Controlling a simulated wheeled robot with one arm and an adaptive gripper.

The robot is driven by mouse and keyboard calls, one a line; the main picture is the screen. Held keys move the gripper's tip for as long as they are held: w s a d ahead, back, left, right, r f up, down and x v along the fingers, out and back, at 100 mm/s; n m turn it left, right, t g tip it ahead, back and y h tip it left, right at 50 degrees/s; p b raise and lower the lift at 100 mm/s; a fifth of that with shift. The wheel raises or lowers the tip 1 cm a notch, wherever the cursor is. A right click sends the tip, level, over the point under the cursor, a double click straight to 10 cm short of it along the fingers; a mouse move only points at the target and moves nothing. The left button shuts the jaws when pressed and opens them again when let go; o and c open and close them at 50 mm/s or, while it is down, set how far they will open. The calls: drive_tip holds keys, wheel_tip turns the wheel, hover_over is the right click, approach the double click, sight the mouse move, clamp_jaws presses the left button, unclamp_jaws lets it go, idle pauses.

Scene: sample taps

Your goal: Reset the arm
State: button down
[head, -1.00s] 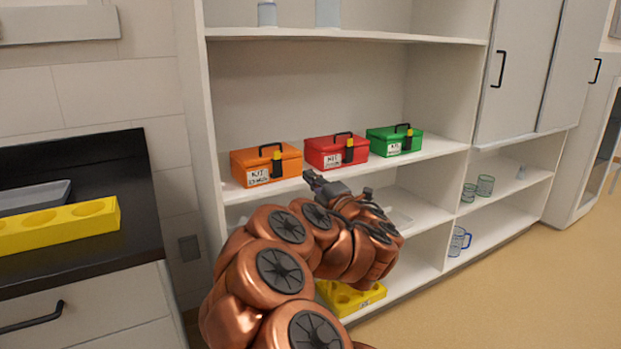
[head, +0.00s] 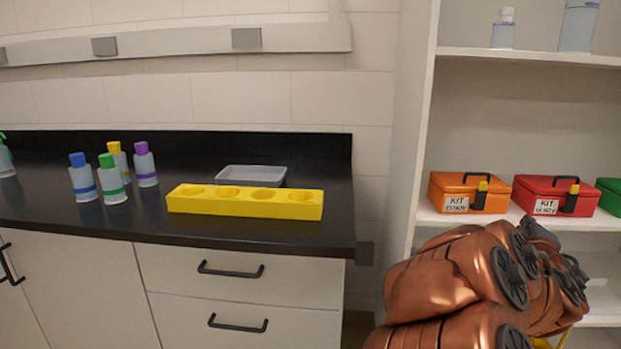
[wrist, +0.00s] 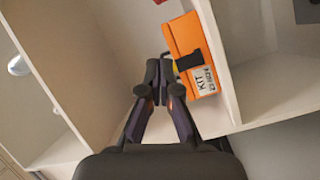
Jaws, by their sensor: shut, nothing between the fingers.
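My copper-coloured arm (head: 470,285) is folded at the lower right of the head view, in front of the shelf unit. In the wrist view my gripper (wrist: 160,72) points toward the shelf with its two dark fingers together and nothing between them. An orange kit box (wrist: 190,48) with a label shows just right of the fingertips there; I cannot tell whether they touch. In the head view the orange kit box (head: 450,188) stands on the shelf, beside a red kit box (head: 540,190). The gripper's fingers are not clearly visible in the head view.
A black counter (head: 240,232) at left holds a yellow rack (head: 245,206) with empty round holes, a grey tray (head: 232,178) and several capped bottles (head: 113,185). A green box (head: 609,190) is cut off at right. The shelf's side wall (head: 410,120) stands near my arm.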

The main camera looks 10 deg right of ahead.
drive_tip(key=s+a+f+m+g+y, duration=0.3)
drive_tip(key=s+a+f+m+g, duration=0.1)
drive_tip(key=a+f, duration=0.45)
drive_tip(key=s+a+f+m+g+y, duration=0.25)
drive_tip(key=s+a+f+g, duration=0.2)
drive_tip(key=a+f, duration=0.4)
drive_tip(key=s+a+f+g+y, duration=0.2)
drive_tip(key=s+a+g+y, duration=0.15)
drive_tip(key=s+a, duration=0.65)
drive_tip(key=s+a+f+g+y, duration=0.15)
drive_tip(key=s+a+g, duration=0.25)
drive_tip(key=s+a, duration=0.55)
drive_tip(key=a+r+p, duration=0.2)
drive_tip(key=r+p, duration=1)
drive_tip(key=r, duration=0.1)
drive_tip(key=s+a+r+p, duration=0.1)
drive_tip(key=a+r+p, duration=0.1)
drive_tip(key=r+p, duration=0.9)
wheel_tip(320, 180, up, 2)
drive_tip(key=shift+s+r+n+y+p, duration=0.1)
drive_tip(key=shift+s+n+y+p, duration=0.15)
drive_tip(key=shift+n+y+p, duration=0.15)
